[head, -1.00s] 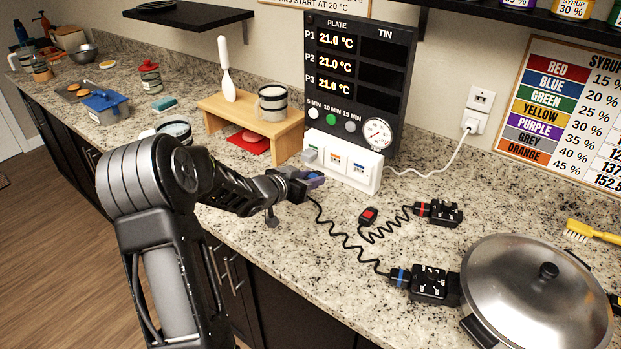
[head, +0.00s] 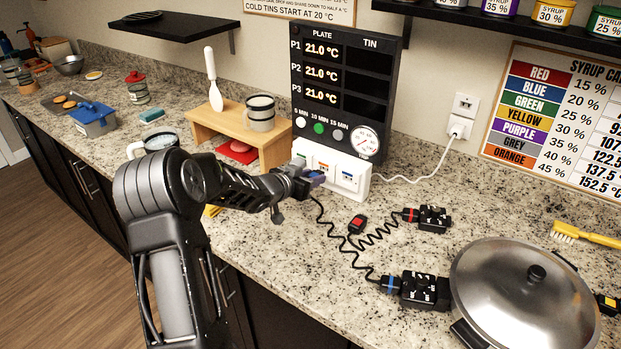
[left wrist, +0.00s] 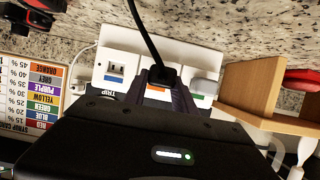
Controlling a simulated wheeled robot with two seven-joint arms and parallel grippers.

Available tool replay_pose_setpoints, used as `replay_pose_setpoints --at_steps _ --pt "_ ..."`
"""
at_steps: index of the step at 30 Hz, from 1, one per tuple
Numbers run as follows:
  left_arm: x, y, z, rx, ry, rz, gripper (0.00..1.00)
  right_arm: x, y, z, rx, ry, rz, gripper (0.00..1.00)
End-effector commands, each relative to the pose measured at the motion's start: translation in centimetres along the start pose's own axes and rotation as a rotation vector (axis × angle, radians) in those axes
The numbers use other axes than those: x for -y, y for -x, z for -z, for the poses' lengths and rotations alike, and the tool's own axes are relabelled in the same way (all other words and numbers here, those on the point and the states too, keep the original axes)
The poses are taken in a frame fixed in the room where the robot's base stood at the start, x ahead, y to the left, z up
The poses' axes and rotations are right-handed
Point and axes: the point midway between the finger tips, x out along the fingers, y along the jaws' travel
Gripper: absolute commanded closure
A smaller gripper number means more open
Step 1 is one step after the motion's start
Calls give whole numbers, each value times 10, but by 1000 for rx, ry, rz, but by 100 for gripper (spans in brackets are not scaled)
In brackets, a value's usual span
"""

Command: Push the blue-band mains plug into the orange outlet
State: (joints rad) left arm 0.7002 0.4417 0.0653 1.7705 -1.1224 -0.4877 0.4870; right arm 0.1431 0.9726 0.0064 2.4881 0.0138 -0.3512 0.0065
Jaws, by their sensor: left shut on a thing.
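My left gripper (head: 314,180) is shut on a black mains plug (left wrist: 162,76), just in front of the white outlet box (head: 358,191). A coiled black cord runs from the plug to the black blue-band socket block (head: 420,290) on the counter. The box has three outlets: green with a pale plug (left wrist: 205,87) in it, orange (head: 325,168) in the middle, and blue (head: 348,177). In the left wrist view the plug overlaps the orange outlet and partly hides it. I cannot tell whether it touches the face. My right gripper is not in view.
A red-topped black piece (head: 357,224) lies on the counter, its coiled cord running to a red-band socket block (head: 433,218). A lidded steel pot (head: 525,290) stands at the right. A wooden stand (head: 232,130) is left of the box, a black display panel (head: 345,90) behind it.

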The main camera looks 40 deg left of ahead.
Motion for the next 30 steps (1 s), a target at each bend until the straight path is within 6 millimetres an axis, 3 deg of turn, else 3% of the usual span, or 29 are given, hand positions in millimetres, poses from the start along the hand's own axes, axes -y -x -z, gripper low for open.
replay_pose_setpoints --at_steps 30 --pt "0 1 1 -1 0 0 100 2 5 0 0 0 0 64"
